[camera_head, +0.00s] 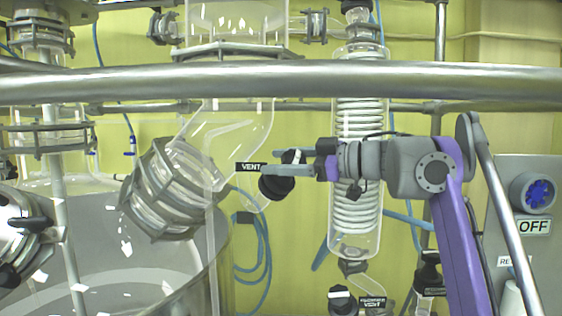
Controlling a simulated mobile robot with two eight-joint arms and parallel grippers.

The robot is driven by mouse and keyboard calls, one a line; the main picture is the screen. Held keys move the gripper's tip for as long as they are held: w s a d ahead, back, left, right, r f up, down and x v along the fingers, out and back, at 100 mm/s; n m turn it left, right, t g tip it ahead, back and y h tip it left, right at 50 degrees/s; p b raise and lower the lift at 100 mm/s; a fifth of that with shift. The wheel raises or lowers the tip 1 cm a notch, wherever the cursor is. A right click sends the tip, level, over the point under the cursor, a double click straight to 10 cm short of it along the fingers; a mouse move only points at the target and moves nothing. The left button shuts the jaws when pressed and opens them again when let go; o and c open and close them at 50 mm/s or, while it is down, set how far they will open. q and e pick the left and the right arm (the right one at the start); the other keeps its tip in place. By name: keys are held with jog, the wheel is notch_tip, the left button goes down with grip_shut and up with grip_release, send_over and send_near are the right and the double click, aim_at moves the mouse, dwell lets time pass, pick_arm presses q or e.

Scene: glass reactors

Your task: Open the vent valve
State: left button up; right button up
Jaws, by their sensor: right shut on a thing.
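The vent valve has a black round knob (277,186) with a white mark, next to a black "VENT" label (251,167) in the middle of the head view. My right gripper (291,163) reaches in from the right on a purple and grey arm. Its two fingers lie above and below the white-marked part of the knob and are shut on it. The fingers partly cover the knob. My left gripper is not clearly seen in this view.
A metal rail (280,82) crosses the view above the gripper. A coiled glass condenser (357,205) stands close behind the gripper. A clamped glass joint (165,190) is left of the knob. A panel with a blue knob (538,192) and "OFF" label stands at right.

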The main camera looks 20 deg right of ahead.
aim_at(301, 160)
jog(key=o, duration=1.4)
jog(key=v, duration=0.7)
jog(key=shift+s+d+r, duration=0.1)
jog(key=shift+s+d, duration=0.05)
jog(key=shift+s, duration=0.05)
